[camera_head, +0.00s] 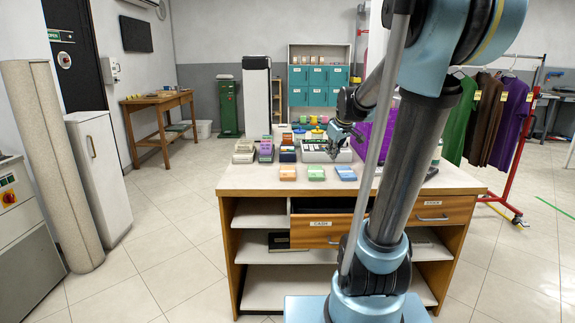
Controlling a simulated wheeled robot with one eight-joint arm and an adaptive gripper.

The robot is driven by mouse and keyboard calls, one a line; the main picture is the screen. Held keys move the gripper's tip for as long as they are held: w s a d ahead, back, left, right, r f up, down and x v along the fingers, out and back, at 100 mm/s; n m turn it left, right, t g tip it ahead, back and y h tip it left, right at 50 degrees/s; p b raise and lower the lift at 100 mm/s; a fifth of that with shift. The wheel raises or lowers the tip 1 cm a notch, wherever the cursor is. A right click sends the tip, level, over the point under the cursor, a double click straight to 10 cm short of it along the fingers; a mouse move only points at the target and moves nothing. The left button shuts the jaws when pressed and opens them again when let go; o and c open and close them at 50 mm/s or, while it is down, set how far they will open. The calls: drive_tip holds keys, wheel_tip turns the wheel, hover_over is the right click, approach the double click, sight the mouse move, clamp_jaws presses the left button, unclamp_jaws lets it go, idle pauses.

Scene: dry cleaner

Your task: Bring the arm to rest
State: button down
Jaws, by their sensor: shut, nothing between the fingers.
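My arm rises at the right of the middle of the head view, its lower column in front of the counter (250,180). My gripper (334,150) is small and dark in this view. It hangs over the back part of the counter top, by a pale machine with dark keys (312,153). Its fingers are shut and hold nothing. I cannot tell whether it touches the machine.
Orange, green and blue blocks (316,173) lie along the counter front. The CASH drawer (314,236) stands partly out, with a dark inside. Clothes (481,120) hang on a red rack (512,170) at right. A white cabinet (98,180) stands left; floor between is clear.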

drive_tip(key=s+f+m+g, duration=0.1)
drive_tip(key=s+f, duration=0.4)
drive_tip(key=s, duration=0.5)
drive_tip(key=s+d+f+m+g+h, duration=0.1)
drive_tip(key=s+f+m, duration=0.2)
drive_tip(key=s, duration=0.8)
drive_tip(key=s+f+m+g, duration=0.2)
drive_tip(key=s+f, duration=0.5)
drive_tip(key=s, duration=0.4)
drive_tip(key=shift+d+f+m, duration=0.3)
drive_tip(key=shift+d+m, duration=0.1)
drive_tip(key=shift+w, duration=0.1)
drive_tip(key=shift+w+f, duration=0.2)
drive_tip(key=shift+w, duration=0.2)
